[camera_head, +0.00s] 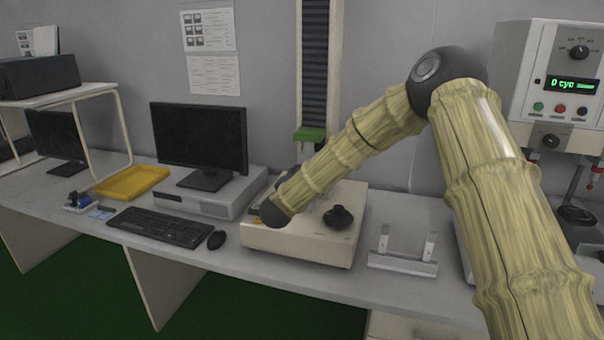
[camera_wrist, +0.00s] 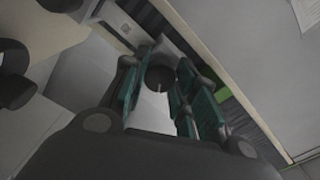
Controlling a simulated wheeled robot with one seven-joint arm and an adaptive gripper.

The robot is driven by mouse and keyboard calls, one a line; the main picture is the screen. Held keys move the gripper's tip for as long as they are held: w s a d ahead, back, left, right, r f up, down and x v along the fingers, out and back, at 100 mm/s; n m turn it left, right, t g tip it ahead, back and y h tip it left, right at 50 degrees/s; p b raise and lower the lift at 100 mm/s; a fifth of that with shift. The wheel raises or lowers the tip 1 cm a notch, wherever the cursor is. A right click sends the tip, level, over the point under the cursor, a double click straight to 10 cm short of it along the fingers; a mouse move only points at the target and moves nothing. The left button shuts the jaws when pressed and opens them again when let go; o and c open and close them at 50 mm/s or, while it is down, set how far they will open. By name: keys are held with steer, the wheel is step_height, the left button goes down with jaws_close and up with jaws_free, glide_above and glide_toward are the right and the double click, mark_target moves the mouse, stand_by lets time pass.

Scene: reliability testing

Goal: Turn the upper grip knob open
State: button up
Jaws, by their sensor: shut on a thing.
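In the wrist view, my gripper (camera_wrist: 160,92) has its green-padded fingers on either side of a dark round knob (camera_wrist: 160,76) with a pale mark on its face. The fingers are shut on this knob, which I take to be the upper grip knob. In the head view my bamboo-patterned arm reaches to the cream tester base (camera_head: 300,240) below the tall black column (camera_head: 314,70). The arm hides the fingers and the gripped knob there. A green block (camera_head: 310,134) sits on the column's lower part.
A black round knob (camera_head: 339,216) stands on the tester base. A metal bracket (camera_head: 402,262) lies to its right. A monitor (camera_head: 200,130), keyboard (camera_head: 160,228), mouse (camera_head: 216,240) and yellow tray (camera_head: 132,181) are to the left. A machine with a lit display (camera_head: 572,84) stands at right.

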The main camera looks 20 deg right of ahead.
steer(key=n+p, duration=0.1)
steer(key=n, duration=0.4)
steer(key=shift+n+p, duration=0.3)
steer(key=shift+f+n+p, duration=0.1)
steer(key=shift+n+p, duration=0.6)
steer(key=shift+n, duration=1.6)
steer(key=shift+c, duration=0.2)
steer(key=shift+s, duration=0.1)
steer(key=o, duration=1.1)
steer(key=shift+c, duration=0.2)
steer(key=v, duration=1.2)
